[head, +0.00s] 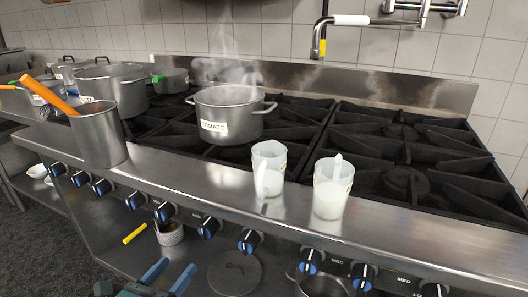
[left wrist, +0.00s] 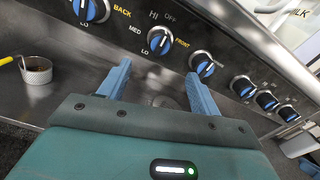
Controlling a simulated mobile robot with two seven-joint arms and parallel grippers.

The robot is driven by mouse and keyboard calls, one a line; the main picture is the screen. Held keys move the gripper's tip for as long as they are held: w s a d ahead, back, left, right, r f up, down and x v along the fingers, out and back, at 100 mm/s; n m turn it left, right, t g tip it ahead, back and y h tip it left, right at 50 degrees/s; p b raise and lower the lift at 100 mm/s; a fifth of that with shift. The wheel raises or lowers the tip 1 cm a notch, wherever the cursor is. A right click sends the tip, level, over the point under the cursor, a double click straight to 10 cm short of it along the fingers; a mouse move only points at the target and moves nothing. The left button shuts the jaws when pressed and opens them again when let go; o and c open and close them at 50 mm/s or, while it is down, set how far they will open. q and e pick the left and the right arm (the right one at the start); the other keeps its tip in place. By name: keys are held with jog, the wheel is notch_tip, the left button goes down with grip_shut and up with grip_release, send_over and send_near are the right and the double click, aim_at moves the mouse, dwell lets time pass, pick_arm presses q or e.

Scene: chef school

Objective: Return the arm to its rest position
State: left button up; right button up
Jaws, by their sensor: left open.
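My left gripper (head: 168,278) is at the bottom edge of the head view, low in front of the stove's knob panel. In the left wrist view its two blue fingers (left wrist: 158,92) are spread apart with nothing between them. The fingers point toward the knobs and the shelf below the panel, and I see no contact with a knob. Only the finger ends and a bit of the gripper body show in the head view. My right gripper is in neither view.
The stove front carries a row of blue-and-black knobs (head: 208,227). A steaming pot labelled TOMATO (head: 228,120) stands on the burners. Two white containers (head: 331,194) and a metal utensil holder (head: 98,140) stand on the front ledge. A lid (head: 234,274) lies on the lower shelf.

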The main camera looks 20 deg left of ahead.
pick_arm(q)
jog(key=s+d+f+n+g+h, duration=0.1)
jog(key=s+d+f+n+g, duration=0.15)
jog(key=d+n, duration=0.9)
jog(key=s+d+f+n+g+h, duration=0.1)
jog(key=s+d+f+n+g, duration=0.3)
jog(key=n, duration=1.5)
notch_tip(320, 180, up, 7)
jog(key=d+p, duration=0.1)
jog(key=p, duration=1.3)
jog(key=shift+d+f+g+p, duration=0.15)
jog(key=shift+d+g+p, duration=0.2)
jog(key=shift+g+p, duration=0.1)
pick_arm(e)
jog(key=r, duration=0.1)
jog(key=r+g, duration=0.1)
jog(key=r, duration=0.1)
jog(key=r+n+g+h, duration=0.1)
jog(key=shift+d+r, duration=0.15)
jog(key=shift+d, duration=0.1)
pick_arm(q)
jog(key=shift+f+n, duration=0.1)
jog(key=shift+n, duration=0.15)
